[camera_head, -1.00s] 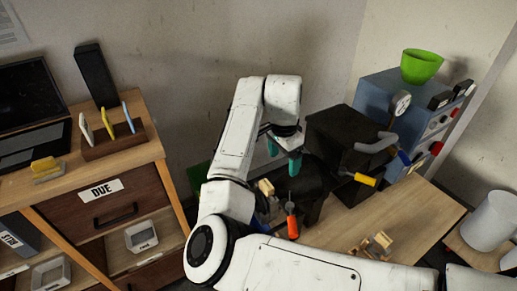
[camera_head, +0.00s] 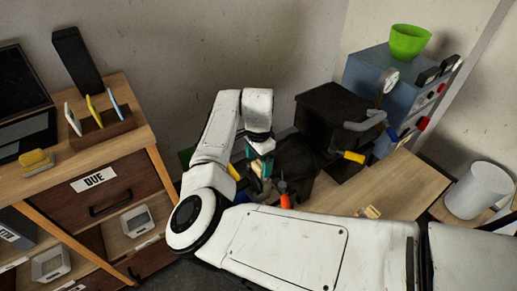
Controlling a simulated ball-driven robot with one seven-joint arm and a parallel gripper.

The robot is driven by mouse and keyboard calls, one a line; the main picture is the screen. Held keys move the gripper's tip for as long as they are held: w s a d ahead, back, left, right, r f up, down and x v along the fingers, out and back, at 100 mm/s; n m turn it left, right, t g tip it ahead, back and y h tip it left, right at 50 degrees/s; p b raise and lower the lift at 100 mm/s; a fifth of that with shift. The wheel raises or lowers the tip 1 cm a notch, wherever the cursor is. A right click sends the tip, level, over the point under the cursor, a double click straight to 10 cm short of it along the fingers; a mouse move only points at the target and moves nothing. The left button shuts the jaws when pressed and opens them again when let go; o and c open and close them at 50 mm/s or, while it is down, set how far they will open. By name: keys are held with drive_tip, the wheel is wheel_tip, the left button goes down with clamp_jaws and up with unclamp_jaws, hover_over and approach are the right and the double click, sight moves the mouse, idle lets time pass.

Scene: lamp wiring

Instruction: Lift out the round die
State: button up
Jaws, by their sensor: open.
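I cannot make out the round die in the head view; it is hidden or too small to tell. My gripper (camera_head: 257,160) has teal fingertips and is open, low behind my forearm. It is beside or over a small tan wooden piece (camera_head: 257,184); I cannot tell whether they touch. An orange-handled tool (camera_head: 285,197) stands just right of the gripper. A dark rounded object (camera_head: 298,160) is behind it, at the left end of the wooden bench.
A black box-shaped machine (camera_head: 325,108) with a grey lever and a yellow handle (camera_head: 354,157) stands right of my gripper. A blue cabinet (camera_head: 365,75) carries a green bowl (camera_head: 410,42). The wooden bench (camera_head: 395,185) is partly clear. A drawer desk (camera_head: 110,160) stands left.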

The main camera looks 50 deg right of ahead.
drive_tip(key=shift+f, duration=0.55)
drive_tip(key=c, duration=1.3)
drive_tip(key=shift+o, duration=0.2)
drive_tip(key=shift+r, duration=0.1)
drive_tip(key=shift+r+p, duration=0.65)
drive_tip(key=shift+p, duration=0.05)
drive_tip(key=shift+r+p, duration=0.9)
drive_tip(key=shift+r, duration=0.6)
wheel_tip(320, 180, up, 9)
idle(0.7)
drive_tip(key=shift+f, duration=0.1)
